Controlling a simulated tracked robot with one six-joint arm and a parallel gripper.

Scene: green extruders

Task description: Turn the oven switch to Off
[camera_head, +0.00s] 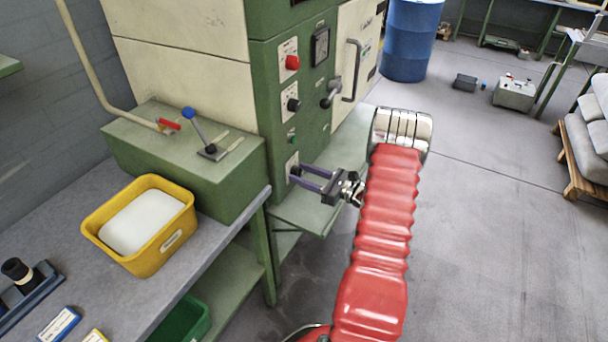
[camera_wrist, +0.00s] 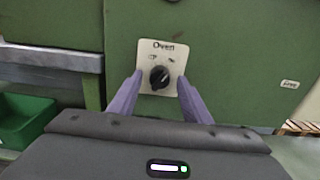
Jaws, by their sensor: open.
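The oven switch (camera_wrist: 160,77) is a round black knob on a pale plate (camera_wrist: 163,48) labelled "Oven", on the green machine front. In the wrist view a pale mark on the knob points up and to the right. My gripper (camera_wrist: 157,78) is open, with one purple finger on each side of the knob; I cannot tell whether they touch it. In the head view my gripper (camera_head: 293,175) reaches left from the red-sleeved arm to the low part of the machine panel, and its fingers partly hide the switch plate (camera_head: 291,162).
Above on the panel are a red knob (camera_head: 292,62), a black knob (camera_head: 294,104) and a lever handle (camera_head: 331,93). A green shelf (camera_head: 310,212) juts out below the gripper. A yellow bin (camera_head: 150,262) stands on the left bench.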

